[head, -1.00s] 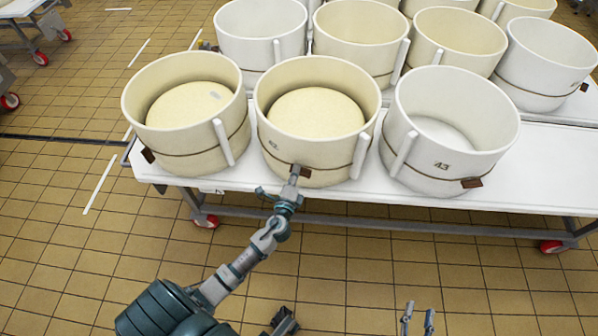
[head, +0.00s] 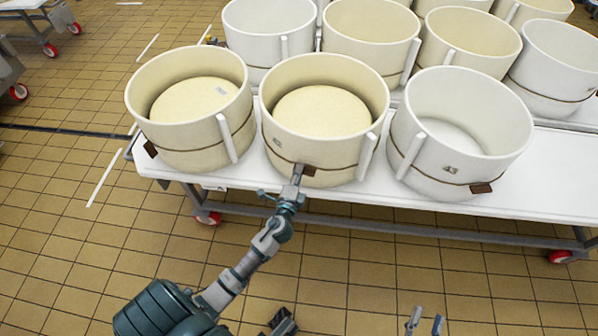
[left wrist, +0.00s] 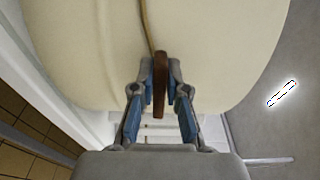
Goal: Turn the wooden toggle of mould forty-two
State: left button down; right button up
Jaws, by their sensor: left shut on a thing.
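The middle front mould (head: 322,130) is a cream round tub with a cord around it, and it holds a pale cheese-like disc. Its number is not readable now. The brown wooden toggle (head: 309,171) sits on the cord at its front, and it also shows in the left wrist view (left wrist: 160,84). My left gripper (head: 299,172) is shut on the toggle; in the left wrist view its blue-padded fingers (left wrist: 160,98) stand on both sides of it. My right gripper (head: 426,322) is open and empty at the bottom edge, away from the moulds.
A cream mould (head: 190,110) stands to the left, and a white empty mould (head: 455,135) with its own toggle (head: 481,188) to the right. Several more moulds stand behind. All are on a white wheeled table (head: 385,200). The tiled floor in front is clear.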

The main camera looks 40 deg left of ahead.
pick_arm(q)
jog(key=c, duration=1.2)
grip_release()
jog(key=shift+f, duration=0.2)
jog(key=v, duration=1.2)
jog(key=shift+a, duration=0.1)
